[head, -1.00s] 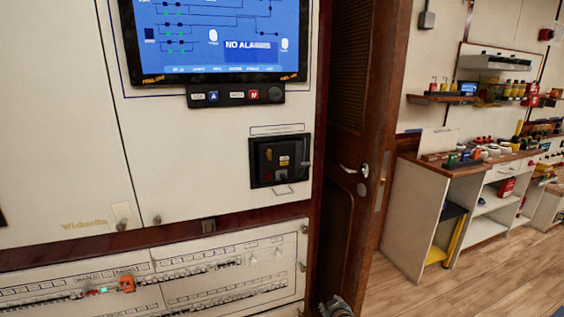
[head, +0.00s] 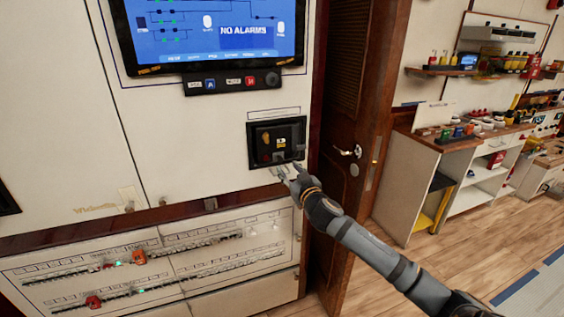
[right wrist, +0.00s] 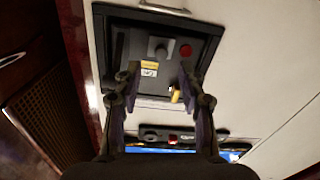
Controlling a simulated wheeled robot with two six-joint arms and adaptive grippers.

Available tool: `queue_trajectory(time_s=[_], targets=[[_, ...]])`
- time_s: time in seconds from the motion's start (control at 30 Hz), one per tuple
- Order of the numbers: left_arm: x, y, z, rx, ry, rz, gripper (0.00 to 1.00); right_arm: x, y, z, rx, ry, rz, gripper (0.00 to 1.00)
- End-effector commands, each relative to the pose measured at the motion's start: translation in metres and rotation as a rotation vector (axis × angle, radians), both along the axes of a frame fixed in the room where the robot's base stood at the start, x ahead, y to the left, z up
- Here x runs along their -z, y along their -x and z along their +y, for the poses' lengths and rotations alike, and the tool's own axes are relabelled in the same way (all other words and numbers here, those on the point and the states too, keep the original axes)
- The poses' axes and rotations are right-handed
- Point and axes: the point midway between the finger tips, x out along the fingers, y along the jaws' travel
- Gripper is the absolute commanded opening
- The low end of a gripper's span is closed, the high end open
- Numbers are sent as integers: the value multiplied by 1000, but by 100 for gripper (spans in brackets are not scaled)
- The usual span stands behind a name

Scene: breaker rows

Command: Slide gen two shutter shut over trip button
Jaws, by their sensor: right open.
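The black breaker box (head: 252,150) is set in the white panel, below the screen. It shows close up in the right wrist view (right wrist: 115,55), where the picture is turned over. There a red round button (right wrist: 186,50) is visible and uncovered, beside a grey knob-like piece (right wrist: 158,49). A yellow label (right wrist: 149,69) and a yellow lever (right wrist: 175,97) are also on its face. I cannot tell which piece is the shutter. My right gripper (head: 284,173) is at the box's lower edge, open and empty, its fingers (right wrist: 160,72) apart before the face. Contact is unclear. My left gripper is not in view.
A screen (head: 215,35) reading NO ALARMS and a button strip (head: 232,82) are above the box. Breaker rows (head: 150,265) with orange clips are below. A brown wooden door (head: 350,120) stands close on the right. A workbench (head: 425,165) is farther right beyond floor.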

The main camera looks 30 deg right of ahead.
Motion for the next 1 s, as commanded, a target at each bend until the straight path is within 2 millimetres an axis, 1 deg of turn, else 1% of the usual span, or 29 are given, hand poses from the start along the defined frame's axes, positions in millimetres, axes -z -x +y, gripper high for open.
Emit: queue_trajectory(time_s=[0.03,0.2,0.3,0.43,0.67,0.7,1.0], targets=[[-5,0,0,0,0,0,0,-4,-10,-1,1,-12,-6,41],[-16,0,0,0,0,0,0,-5,-42,-6,-3,-10,-5,41],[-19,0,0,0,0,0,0,-4,-53,-10,-2,-6,-3,41],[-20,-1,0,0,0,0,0,-2,-61,-11,-3,-1,-1,41],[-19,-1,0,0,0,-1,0,-1,-62,-11,-4,0,0,41],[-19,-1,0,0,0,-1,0,-1,-62,-11,-4,0,0,40],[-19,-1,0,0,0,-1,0,-1,-62,-11,-4,1,0,0]])
